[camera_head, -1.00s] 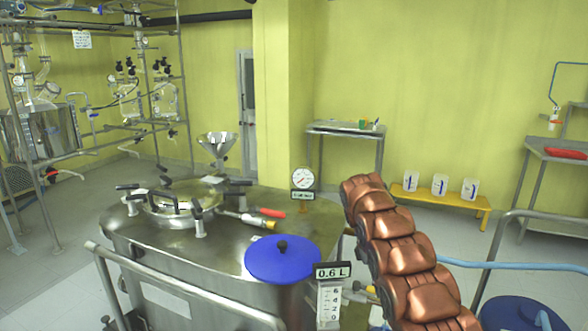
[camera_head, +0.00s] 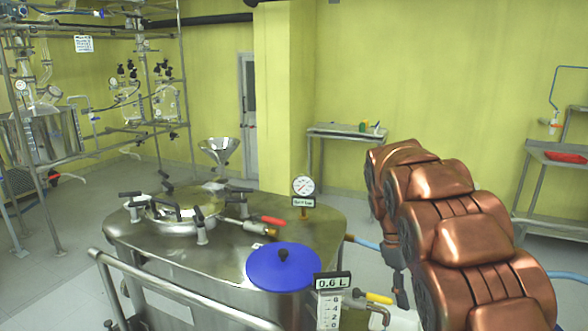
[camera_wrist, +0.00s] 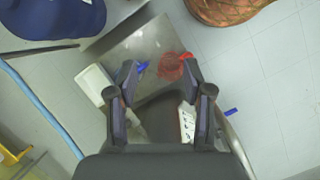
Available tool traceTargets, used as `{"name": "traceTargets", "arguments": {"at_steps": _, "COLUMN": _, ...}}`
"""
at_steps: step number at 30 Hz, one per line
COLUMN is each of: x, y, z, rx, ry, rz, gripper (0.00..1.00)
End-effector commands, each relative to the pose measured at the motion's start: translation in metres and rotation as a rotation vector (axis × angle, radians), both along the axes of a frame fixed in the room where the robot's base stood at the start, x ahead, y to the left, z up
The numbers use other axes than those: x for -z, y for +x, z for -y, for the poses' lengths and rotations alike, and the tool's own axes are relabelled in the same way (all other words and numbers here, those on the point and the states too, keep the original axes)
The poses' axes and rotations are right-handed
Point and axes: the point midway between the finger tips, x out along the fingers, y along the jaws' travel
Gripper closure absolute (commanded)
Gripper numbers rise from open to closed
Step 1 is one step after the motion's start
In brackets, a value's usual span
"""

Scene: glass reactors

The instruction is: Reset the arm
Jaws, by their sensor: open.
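My arm (camera_head: 452,235), with copper-coloured covers, rises at the right of the head view and bends over to the left at its top. My gripper (camera_wrist: 158,68) shows in the wrist view with its two dark fingers spread apart. Nothing is held between the fingers. Below and beyond them I see a grey metal surface, a red piece (camera_wrist: 185,58) near the right fingertip and a small blue piece (camera_wrist: 141,67) near the left one. I cannot make out the gripper's fingers in the head view.
A steel reactor vessel (camera_head: 150,250) with a blue lid (camera_head: 283,267) and a gauge (camera_head: 303,186) stands left of my arm. A metal rail (camera_head: 180,290) runs in front. A side table (camera_head: 345,133) and a steel bench (camera_head: 555,150) stand farther back. A blue hose (camera_wrist: 40,110) lies on the floor.

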Motion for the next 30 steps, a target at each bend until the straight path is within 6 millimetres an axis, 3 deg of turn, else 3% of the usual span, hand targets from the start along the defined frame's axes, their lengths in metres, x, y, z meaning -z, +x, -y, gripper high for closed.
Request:
{"name": "traceTargets", "arguments": {"at_steps": 4, "x": -0.020, "y": -0.034, "z": -0.004, "rx": 0.078, "ry": 0.002, "rz": 0.032, "gripper": 0.49}}
{"name": "traceTargets", "arguments": {"at_steps": 15, "x": -0.043, "y": -0.121, "z": -0.018, "rx": 0.267, "ry": 0.024, "rz": 0.099, "gripper": 0.49}}
{"name": "traceTargets", "arguments": {"at_steps": 30, "x": -0.044, "y": -0.244, "z": -0.048, "rx": 0.499, "ry": 0.076, "rz": 0.158, "gripper": 0.49}}
